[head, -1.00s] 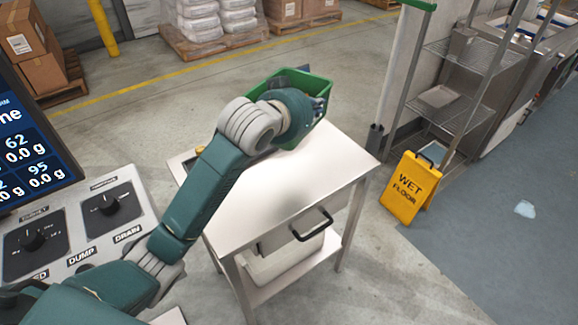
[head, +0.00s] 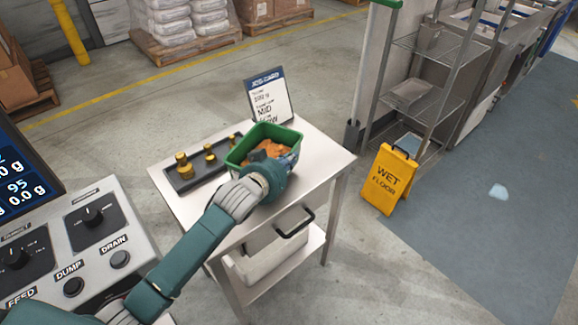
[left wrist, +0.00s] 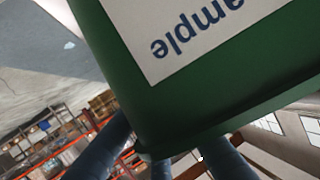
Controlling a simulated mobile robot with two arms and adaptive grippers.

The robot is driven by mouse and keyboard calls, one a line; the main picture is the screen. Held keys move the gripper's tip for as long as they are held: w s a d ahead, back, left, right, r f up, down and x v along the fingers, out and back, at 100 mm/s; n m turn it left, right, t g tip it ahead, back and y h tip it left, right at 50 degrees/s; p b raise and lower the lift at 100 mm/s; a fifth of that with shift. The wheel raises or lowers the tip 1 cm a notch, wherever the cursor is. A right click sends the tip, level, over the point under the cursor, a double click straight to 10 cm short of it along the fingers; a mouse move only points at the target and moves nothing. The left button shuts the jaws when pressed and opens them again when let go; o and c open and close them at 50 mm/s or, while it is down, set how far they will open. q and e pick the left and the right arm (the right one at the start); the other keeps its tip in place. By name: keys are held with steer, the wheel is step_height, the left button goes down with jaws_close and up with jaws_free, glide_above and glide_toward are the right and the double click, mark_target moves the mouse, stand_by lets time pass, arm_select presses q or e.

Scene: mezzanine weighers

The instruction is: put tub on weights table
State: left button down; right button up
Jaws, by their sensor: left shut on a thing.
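The green tub (head: 268,138) holds orange pieces and is over the middle of the white-topped weights table (head: 315,165). I cannot tell whether its base touches the top. My left gripper (head: 270,165) is shut on the tub's near side, its fingers partly hidden by the wrist. In the left wrist view the tub (left wrist: 200,95) fills the upper part, with a white label reading "ample" upside down, and the dark fingers (left wrist: 165,165) show below it. My right gripper is not in view.
A dark tray with brass weights (head: 195,170) lies left of the tub. A job card stand (head: 268,97) stands behind it. A control panel (head: 85,235) is at the left. A yellow wet floor sign (head: 390,178) stands right of the table. The table's right part is clear.

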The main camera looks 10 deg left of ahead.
arm_select(q)
steer(key=shift+f, duration=1.45)
steer(key=shift+f, duration=0.2)
steer(key=c, duration=1.9)
jaws_free()
steer(key=shift+s, duration=0.1)
steer(key=shift+o, duration=0.2)
steer(key=shift+r, duration=0.1)
steer(key=shift+s+r, duration=0.1)
steer(key=b+v, duration=0.1)
steer(key=v, duration=1)
steer(key=shift+s+r, duration=0.2)
steer(key=shift+s, duration=0.15)
steer(key=shift+a+f, duration=0.1)
